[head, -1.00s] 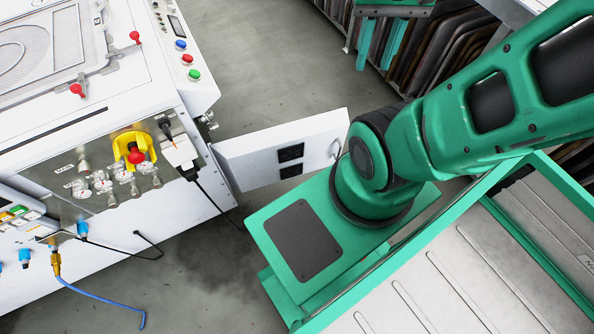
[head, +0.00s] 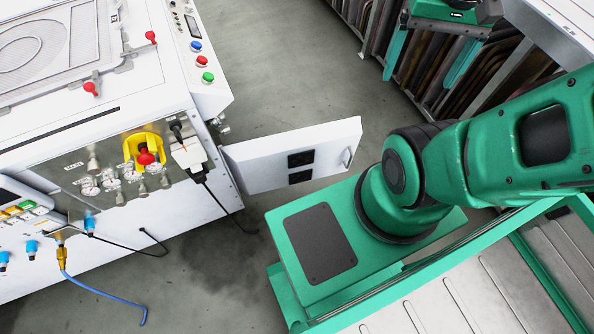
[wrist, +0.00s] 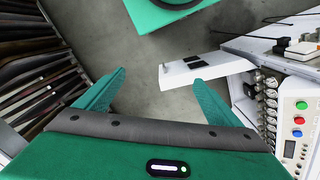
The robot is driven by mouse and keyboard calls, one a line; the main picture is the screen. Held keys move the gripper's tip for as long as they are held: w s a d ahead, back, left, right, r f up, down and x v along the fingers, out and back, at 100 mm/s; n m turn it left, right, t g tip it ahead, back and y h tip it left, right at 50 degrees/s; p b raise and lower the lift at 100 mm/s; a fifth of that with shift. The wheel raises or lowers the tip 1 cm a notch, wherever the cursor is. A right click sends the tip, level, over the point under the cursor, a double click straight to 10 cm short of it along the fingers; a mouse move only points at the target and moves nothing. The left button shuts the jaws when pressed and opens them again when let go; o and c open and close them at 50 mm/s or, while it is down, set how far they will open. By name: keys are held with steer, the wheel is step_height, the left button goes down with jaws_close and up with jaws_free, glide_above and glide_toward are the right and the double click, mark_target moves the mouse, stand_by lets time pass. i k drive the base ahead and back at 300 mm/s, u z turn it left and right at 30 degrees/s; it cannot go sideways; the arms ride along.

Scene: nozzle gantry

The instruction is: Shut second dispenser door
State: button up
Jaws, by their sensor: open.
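A white door (head: 270,158) with two black vents and a small handle (head: 347,157) stands swung open from the right side of the white machine (head: 130,215) in the head view. In the wrist view the same door (wrist: 205,68) reaches in from the machine on the right, beyond my right finger. My gripper (wrist: 152,90) is open and empty, with its two green fingers spread apart. The door lies ahead of the fingers and shows no contact with them.
The machine's panel has a yellow and red switch (head: 143,148), gauges and coloured buttons (head: 202,60). A rack of upright panels (head: 440,65) stands at the back. Bare grey floor (head: 290,75) lies behind the door. A blue hose (head: 100,293) hangs at the front.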

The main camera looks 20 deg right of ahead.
mark_target(266, 163)
steer(key=u, duration=0.8)
steer(key=k, duration=1.75)
steer(key=z, duration=0.85)
steer(key=i, duration=1.05)
steer(key=u, duration=0.05)
